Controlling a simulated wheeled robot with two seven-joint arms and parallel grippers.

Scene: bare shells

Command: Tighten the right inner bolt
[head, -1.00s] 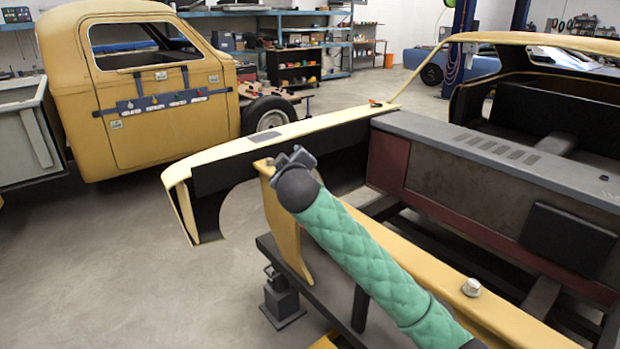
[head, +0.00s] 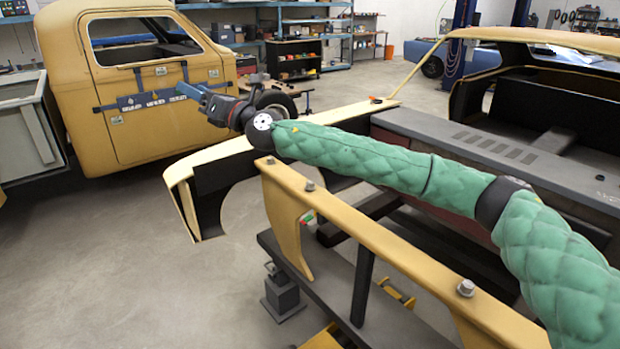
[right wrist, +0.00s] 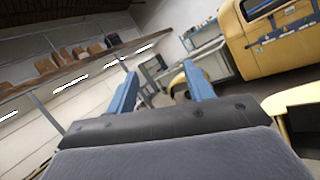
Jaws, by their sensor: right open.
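A yellow rail (head: 375,235) runs from the middle to the lower right in the head view. Grey bolt heads stand on it: a far bolt (head: 270,160), a second bolt (head: 309,186) close to it, and a larger near bolt (head: 466,288). I cannot tell which is the right inner bolt. My right arm, in a green quilted sleeve, reaches leftward above the rail. My right gripper (head: 188,91) has blue fingers, is open and empty, and is well beyond and left of the bolts. Its fingers stand apart in the right wrist view (right wrist: 161,88). My left gripper is out of view.
A yellow truck cab (head: 160,120) stands at the back left. A yellow fender (head: 190,170) and a grey panel (head: 500,150) lie behind the rail. A small orange-and-green item (head: 308,219) sits beneath the rail. The floor at the left is clear.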

